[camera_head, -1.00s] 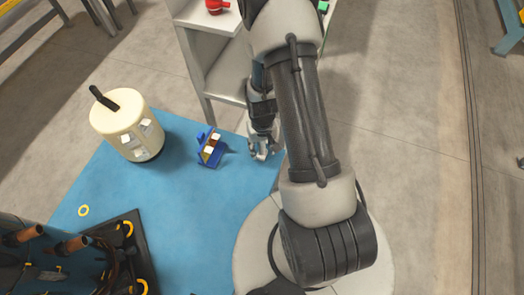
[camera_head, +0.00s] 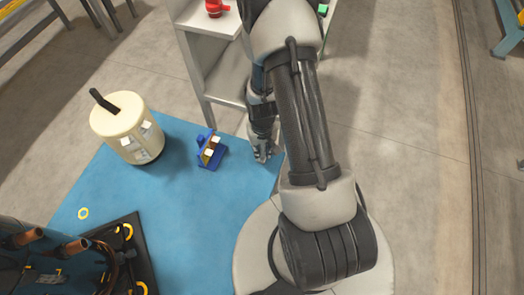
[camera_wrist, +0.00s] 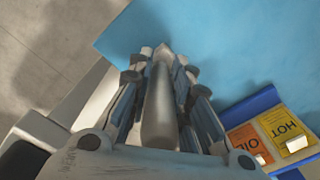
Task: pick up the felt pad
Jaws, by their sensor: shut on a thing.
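My gripper (camera_wrist: 163,62) is shut on a long grey piece (camera_wrist: 160,115) between its fingers in the wrist view. This is likely the felt pad, but its shape is seen almost end-on and I cannot be sure. In the head view my gripper (camera_head: 263,155) is low at the right edge of the blue mat, and the held piece cannot be made out there. No other felt pad can be made out.
A blue holder (camera_head: 211,150) with orange and yellow cards marked OIL and HOT stands left of my gripper, also at lower right in the wrist view (camera_wrist: 250,107). A cream drum (camera_head: 118,118) stands farther left. A white shelf unit (camera_head: 193,60) rises behind.

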